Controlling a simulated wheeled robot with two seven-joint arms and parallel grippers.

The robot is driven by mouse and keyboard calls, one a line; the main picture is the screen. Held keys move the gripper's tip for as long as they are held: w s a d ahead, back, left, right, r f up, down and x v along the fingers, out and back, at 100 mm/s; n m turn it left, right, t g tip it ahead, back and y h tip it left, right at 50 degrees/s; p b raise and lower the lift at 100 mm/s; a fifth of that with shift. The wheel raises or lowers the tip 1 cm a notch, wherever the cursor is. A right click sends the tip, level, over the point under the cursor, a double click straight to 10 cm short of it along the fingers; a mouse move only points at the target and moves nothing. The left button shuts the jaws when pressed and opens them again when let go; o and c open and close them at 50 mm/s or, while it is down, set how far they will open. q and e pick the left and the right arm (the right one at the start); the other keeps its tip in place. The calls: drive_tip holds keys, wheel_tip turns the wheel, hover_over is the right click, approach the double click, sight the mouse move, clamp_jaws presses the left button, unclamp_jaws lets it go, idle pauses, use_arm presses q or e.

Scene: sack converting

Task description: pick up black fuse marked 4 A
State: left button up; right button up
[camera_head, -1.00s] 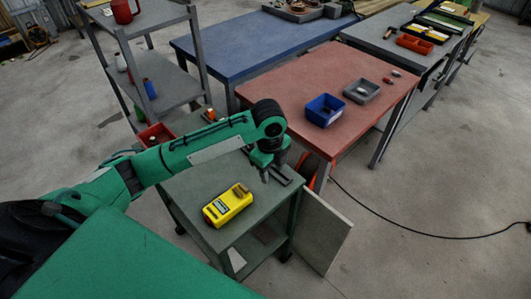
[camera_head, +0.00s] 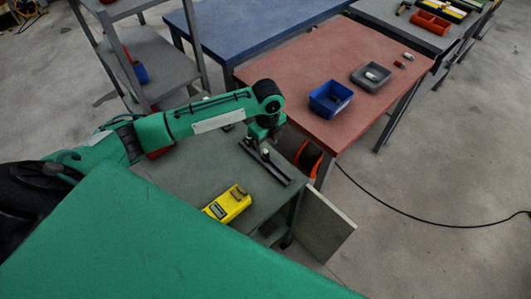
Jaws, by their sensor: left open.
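My left gripper (camera_head: 262,143) points down, open, just above a dark rail (camera_head: 270,167) on the grey-green cart top. A small pale-topped piece (camera_head: 266,155) sits on the rail right by the fingertips. I cannot tell its type or read any marking on it, and the fingers partly hide that end of the rail. No mark "4 A" is readable anywhere. My right gripper is out of view.
A yellow meter (camera_head: 228,204) lies on the cart (camera_head: 190,184). A red table (camera_head: 300,75) behind holds a blue bin (camera_head: 319,108), a grey bin (camera_head: 360,83) and small loose parts. A panel (camera_head: 325,230) leans at the cart's right. A black cable crosses the floor.

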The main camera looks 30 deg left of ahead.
sight(265, 151)
use_arm(q)
drive_tip(key=shift+s+f+p, duration=0.15)
drive_tip(key=shift+f+p, duration=0.25)
drive_tip(key=shift+f, duration=0.2)
drive_tip(key=f, duration=0.2)
drive_tip(key=f+p, duration=0.1)
drive_tip(key=shift+a+f, duration=0.25)
drive_tip(key=shift+f, duration=0.35)
drive_tip(key=shift+c, duration=0.6)
drive_tip(key=c, duration=0.7)
clamp_jaws()
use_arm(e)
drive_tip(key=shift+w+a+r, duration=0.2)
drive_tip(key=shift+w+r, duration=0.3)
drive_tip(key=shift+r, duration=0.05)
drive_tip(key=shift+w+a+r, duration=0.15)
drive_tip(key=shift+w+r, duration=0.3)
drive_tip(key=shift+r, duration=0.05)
